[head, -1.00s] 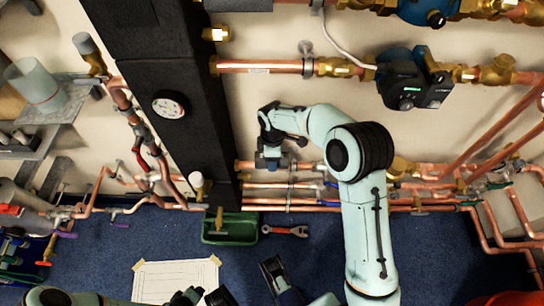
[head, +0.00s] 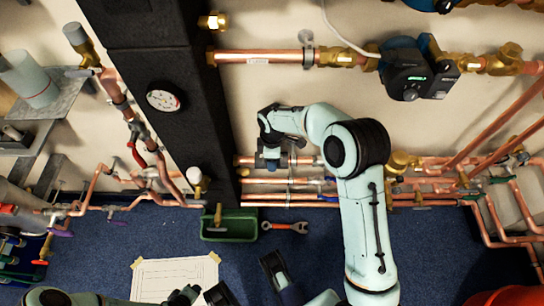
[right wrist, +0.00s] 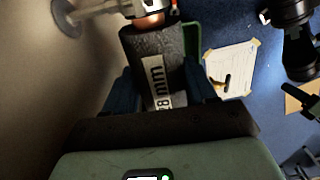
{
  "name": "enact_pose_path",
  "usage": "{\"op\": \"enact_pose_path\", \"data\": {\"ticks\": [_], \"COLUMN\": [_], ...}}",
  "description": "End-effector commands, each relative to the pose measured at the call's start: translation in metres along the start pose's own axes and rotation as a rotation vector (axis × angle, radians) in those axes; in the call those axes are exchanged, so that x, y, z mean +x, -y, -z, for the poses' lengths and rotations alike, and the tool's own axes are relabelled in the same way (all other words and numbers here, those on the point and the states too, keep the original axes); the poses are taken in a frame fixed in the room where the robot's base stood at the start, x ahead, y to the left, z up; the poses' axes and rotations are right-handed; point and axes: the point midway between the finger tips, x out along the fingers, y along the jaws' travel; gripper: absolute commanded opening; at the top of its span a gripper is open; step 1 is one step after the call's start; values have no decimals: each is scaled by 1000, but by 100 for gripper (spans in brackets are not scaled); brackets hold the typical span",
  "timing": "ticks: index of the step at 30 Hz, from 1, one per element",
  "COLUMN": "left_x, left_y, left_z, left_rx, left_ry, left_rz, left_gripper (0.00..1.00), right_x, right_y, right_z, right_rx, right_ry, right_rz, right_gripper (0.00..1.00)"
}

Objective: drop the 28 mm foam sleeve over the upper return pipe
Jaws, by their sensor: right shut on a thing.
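My right gripper (head: 270,158) is over the thick copper pipe (head: 309,160) at the top of the central pipe group, apparently the upper return pipe. In the right wrist view it (right wrist: 162,92) is shut on the dark grey foam sleeve (right wrist: 143,48), whose white label reads 28 mm. Copper (right wrist: 150,20) shows right at the sleeve's far end. Whether the sleeve is around the pipe or only against it, I cannot tell. In the head view the gripper mostly hides the sleeve. My left gripper (head: 246,281) is low at the bottom edge, its jaws apart and empty.
A black column (head: 150,60) with a gauge (head: 163,100) stands left of the pipes. Thinner pipes (head: 290,204) run close below. A green tray (head: 228,227), a wrench (head: 285,227) and a taped sheet (head: 175,279) lie on the blue floor. A pump (head: 410,75) sits upper right.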

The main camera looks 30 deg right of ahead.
Motion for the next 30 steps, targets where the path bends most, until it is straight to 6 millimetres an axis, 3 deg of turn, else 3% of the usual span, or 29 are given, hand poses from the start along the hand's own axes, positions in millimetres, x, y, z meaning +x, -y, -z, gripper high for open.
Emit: {"op": "enact_pose_path", "data": {"ticks": [25, 26, 27, 28, 30], "left_x": [0, 0, 0, 0, 0], "left_y": [0, 0, 0, 0, 0], "left_z": [0, 0, 0, 0, 0], "left_rx": [0, 0, 0, 0, 0], "left_ry": [-1, -1, -1, -1, -1], "left_rz": [0, 0, 0, 0, 0], "left_gripper": [43, 43, 43, 43, 43], "right_x": [4, 4, 4, 4, 4], "right_y": [0, 0, 0, 0, 0], "right_z": [0, 0, 0, 0, 0], "right_rx": [0, 0, 0, 0, 0], "right_ry": [0, 0, 0, 0, 0], "right_rz": [0, 0, 0, 0, 0], "right_gripper": [27, 66, 79, 86, 86]}}
